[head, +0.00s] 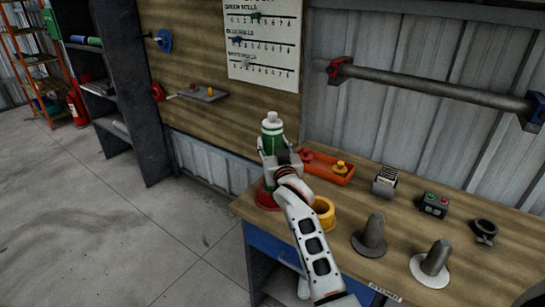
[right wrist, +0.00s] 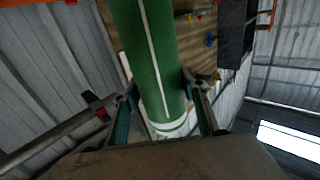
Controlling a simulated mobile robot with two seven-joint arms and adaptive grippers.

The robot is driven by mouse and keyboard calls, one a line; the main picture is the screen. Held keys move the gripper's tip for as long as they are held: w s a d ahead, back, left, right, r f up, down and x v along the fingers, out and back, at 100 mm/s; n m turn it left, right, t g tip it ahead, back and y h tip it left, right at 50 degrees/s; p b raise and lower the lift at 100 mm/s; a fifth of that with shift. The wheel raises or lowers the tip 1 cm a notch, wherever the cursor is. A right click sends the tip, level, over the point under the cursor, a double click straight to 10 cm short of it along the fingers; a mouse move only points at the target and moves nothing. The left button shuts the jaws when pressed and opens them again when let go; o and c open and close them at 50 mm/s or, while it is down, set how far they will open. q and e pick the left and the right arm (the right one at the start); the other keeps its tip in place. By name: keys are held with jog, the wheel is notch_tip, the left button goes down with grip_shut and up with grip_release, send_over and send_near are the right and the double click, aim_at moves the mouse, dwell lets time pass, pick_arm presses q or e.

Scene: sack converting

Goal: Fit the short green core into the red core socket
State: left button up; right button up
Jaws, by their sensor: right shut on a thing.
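The short green core (head: 272,130) is a green cylinder with white bands and a narrower white top end. It stands about upright near the table's left corner. My right gripper (head: 274,158) is shut on it, and the right wrist view shows the green core (right wrist: 152,55) with a white stripe between the two fingers (right wrist: 160,108). The red core socket (head: 265,196) is at the table's left edge, directly below the core. The gripper hides the core's lower part, so I cannot tell whether it sits inside the socket. My left gripper is not in view.
A yellow ring (head: 323,213) stands right of the red socket, close to my right arm. An orange tray (head: 331,175) lies behind it. Two grey posts (head: 374,232) and a button box (head: 434,204) are further right. A grey bar (head: 430,88) runs along the wall.

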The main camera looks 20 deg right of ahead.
aim_at(273, 153)
notch_tip(273, 153, down, 4)
jog(key=b, duration=0.3)
jog(key=shift+r, duration=0.1)
jog(key=shift+f, duration=0.2)
jog(key=o, duration=1.5)
jog(key=shift+r, duration=0.15)
jog(key=shift+s, duration=0.1)
